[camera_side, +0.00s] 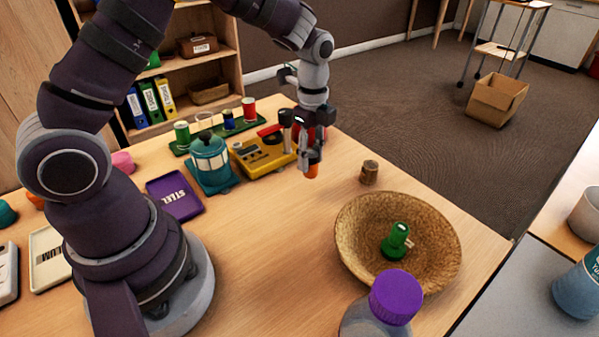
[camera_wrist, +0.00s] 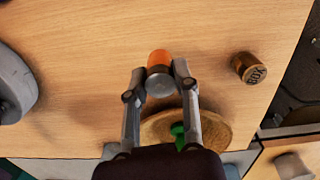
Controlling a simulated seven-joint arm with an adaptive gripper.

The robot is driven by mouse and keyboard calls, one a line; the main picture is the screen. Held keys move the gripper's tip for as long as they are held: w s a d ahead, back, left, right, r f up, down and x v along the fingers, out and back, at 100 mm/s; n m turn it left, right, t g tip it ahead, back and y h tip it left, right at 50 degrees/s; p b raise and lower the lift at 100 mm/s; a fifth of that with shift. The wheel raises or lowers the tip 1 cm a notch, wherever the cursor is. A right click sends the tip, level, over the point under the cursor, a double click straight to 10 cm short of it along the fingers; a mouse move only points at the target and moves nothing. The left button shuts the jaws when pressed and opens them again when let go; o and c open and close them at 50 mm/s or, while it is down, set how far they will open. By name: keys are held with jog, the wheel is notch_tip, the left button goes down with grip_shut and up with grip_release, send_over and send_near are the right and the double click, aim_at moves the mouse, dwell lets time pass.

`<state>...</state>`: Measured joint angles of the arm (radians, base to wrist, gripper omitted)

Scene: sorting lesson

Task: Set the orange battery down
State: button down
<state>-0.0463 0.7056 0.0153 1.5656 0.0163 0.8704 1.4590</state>
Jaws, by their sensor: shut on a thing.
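The orange battery (camera_wrist: 159,59) is between the fingertips of my gripper (camera_wrist: 159,75), which is shut on it. In the side view the orange battery (camera_side: 312,170) shows below the fingers of my gripper (camera_side: 309,156), with its lower end over the wooden table. I cannot tell whether it touches the table or hangs just above it. In the wrist view its orange end points away from my wrist and a grey end faces the camera.
A brown cork-like cylinder (camera_side: 369,172) stands right of my gripper. A woven basket (camera_side: 350,240) holds a green object (camera_side: 395,240). A yellow device (camera_side: 262,158), a teal lantern (camera_side: 209,160) and a green tray (camera_side: 178,150) with several cylinders stand left. Bare table lies in front.

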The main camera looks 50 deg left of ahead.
aim_at(311, 178)
notch_tip(311, 178, down, 5)
jog(key=shift+r, duration=0.1)
jog(key=c, duration=0.9)
grip_release()
jog(key=shift+o, duration=0.2)
